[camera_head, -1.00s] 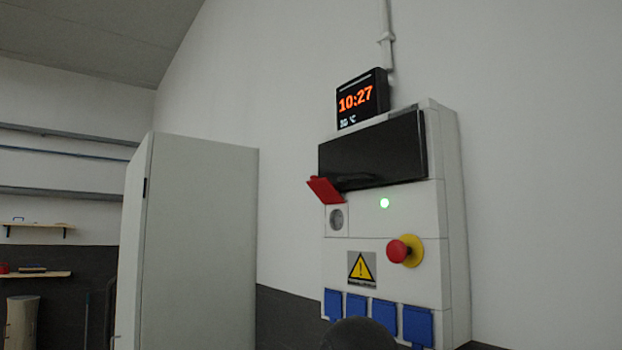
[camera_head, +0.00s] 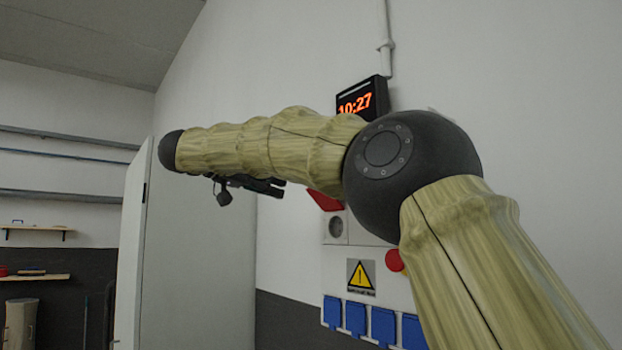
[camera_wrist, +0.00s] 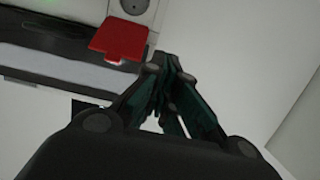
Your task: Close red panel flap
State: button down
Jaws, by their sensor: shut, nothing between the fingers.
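The red panel flap (camera_head: 326,201) stands open, swung up above the round grey socket (camera_head: 336,227) on the wall panel. My arm hides part of it in the head view. In the wrist view the flap (camera_wrist: 118,40) is at upper left, with the socket (camera_wrist: 135,8) uncovered at the top edge. My gripper (camera_head: 279,187) is shut and empty, left of the flap in the head view. In the wrist view the closed fingertips (camera_wrist: 163,64) appear just right of and below the flap. I see no contact with it.
The panel also carries a red button (camera_head: 395,261), a yellow warning sign (camera_head: 361,276) and several blue covers (camera_head: 356,318). A clock display (camera_head: 357,102) sits above. A tall pale cabinet (camera_head: 200,270) stands to the left. My arm blocks the upper panel.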

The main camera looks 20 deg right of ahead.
jog(key=s+r+y, duration=0.2)
jog(key=s+r, duration=0.5)
jog(key=r, duration=0.1)
jog(key=shift+g, duration=0.4)
jog(key=p+x, duration=0.1)
jog(key=x, duration=0.8)
jog(key=shift+w+f+p, duration=0.1)
jog(key=shift+f+p, duration=0.2)
jog(key=shift+p, duration=0.05)
